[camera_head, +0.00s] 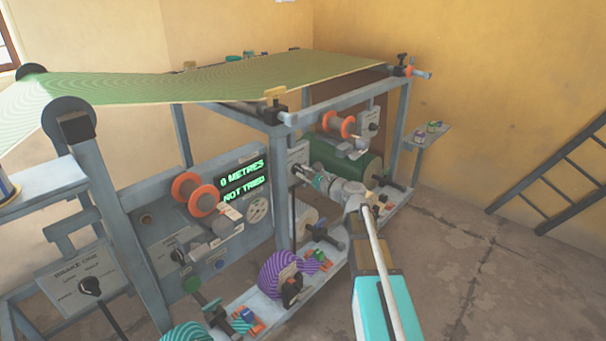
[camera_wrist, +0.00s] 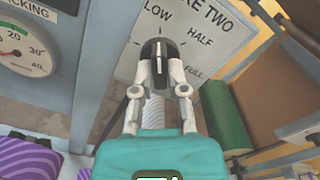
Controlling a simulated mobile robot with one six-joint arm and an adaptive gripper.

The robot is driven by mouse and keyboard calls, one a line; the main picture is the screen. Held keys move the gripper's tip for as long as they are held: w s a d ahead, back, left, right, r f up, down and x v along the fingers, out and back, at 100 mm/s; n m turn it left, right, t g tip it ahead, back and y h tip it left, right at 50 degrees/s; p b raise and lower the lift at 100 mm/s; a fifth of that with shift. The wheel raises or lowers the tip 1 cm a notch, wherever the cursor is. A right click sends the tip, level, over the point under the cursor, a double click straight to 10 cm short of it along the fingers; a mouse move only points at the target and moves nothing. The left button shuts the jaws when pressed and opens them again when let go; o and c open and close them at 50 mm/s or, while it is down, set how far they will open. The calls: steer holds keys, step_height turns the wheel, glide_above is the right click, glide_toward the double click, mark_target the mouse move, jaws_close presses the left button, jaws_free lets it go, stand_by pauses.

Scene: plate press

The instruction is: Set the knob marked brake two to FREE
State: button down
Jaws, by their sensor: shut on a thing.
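The brake two plate (camera_wrist: 207,58) fills the upper middle of the wrist view, with LOW, HALF and FULL readable; no FREE label is readable. Its black knob (camera_wrist: 158,50) has a pale line that points roughly up the picture, near LOW. My gripper (camera_wrist: 158,80) has one finger on each side of the knob and is shut on it. In the head view my gripper (camera_head: 301,171) reaches the plate beside the frame post; the knob is too small and covered to make out there.
A gauge (camera_wrist: 28,50) is left of the plate and a green roll (camera_wrist: 228,115) is right of it. In the head view a purple striped roll (camera_head: 275,273) lies below, and a second plate, brake one (camera_head: 80,285), is at left. Open floor (camera_head: 490,270) is at right.

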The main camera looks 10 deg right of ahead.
steer(key=n, duration=1.1)
steer(key=shift+s+a+n, duration=0.1)
steer(key=shift+s+n, duration=0.05)
steer(key=shift+n, duration=0.15)
stand_by(0.4)
steer(key=c, duration=0.8)
jaws_free()
steer(key=shift+o, duration=0.7)
steer(key=v, duration=1.2)
